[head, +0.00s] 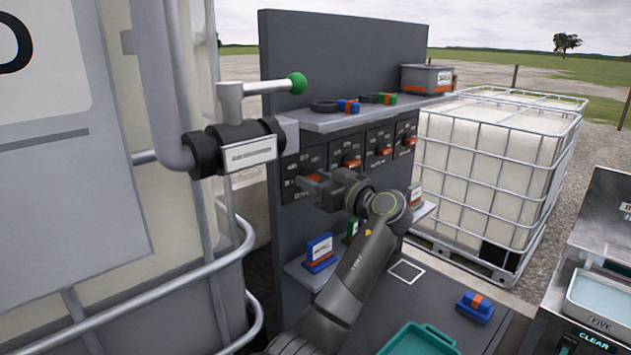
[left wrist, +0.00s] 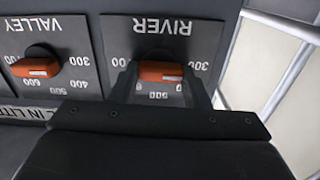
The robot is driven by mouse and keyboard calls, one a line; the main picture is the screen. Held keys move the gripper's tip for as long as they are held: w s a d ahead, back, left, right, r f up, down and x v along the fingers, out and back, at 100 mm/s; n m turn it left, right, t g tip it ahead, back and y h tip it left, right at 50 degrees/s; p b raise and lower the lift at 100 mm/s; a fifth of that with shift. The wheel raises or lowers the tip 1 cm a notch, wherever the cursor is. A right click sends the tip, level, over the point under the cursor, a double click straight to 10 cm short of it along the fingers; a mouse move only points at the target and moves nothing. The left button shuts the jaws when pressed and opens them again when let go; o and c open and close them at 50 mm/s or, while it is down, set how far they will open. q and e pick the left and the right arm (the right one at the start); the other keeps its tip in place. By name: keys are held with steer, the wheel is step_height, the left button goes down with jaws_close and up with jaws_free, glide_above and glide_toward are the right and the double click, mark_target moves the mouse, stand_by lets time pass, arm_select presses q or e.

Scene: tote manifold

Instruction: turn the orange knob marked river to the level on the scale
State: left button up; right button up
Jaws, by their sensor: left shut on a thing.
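The orange knob marked RIVER (left wrist: 160,71) sits on a dark panel plate under upside-down RIVER lettering in the left wrist view. White scale numbers ring it; 300 is readable, and others are partly covered by my fingers. In the head view this knob (head: 311,177) is the leftmost in the row. My left gripper (left wrist: 161,88) has one finger on each side of the knob and is shut on it; the gripper (head: 316,183) also reaches the panel in the head view. The knob lies level across the wrist picture; its exact reading is unclear. My right gripper is not in view.
The VALLEY knob (left wrist: 36,67) is beside it. A valve with a green-tipped handle (head: 297,83) juts out left of the panel. A shelf (head: 330,122) with small items is above the knobs. A teal tray (head: 419,341) stands below.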

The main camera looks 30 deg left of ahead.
arm_select(q)
steer(key=shift+m, duration=0.3)
steer(key=shift+m+b, duration=0.4)
steer(key=shift+m, duration=1.5)
steer(key=m, duration=0.4)
steer(key=shift+w+m+p, duration=0.1)
steer(key=shift+m+p, duration=0.2)
steer(key=m+p, duration=0.1)
steer(key=m, duration=0.2)
steer(key=shift+m, duration=0.3)
steer(key=m+p, duration=0.3)
steer(key=m, duration=0.1)
steer(key=shift+f+m, duration=0.1)
steer(key=shift+m, duration=0.3)
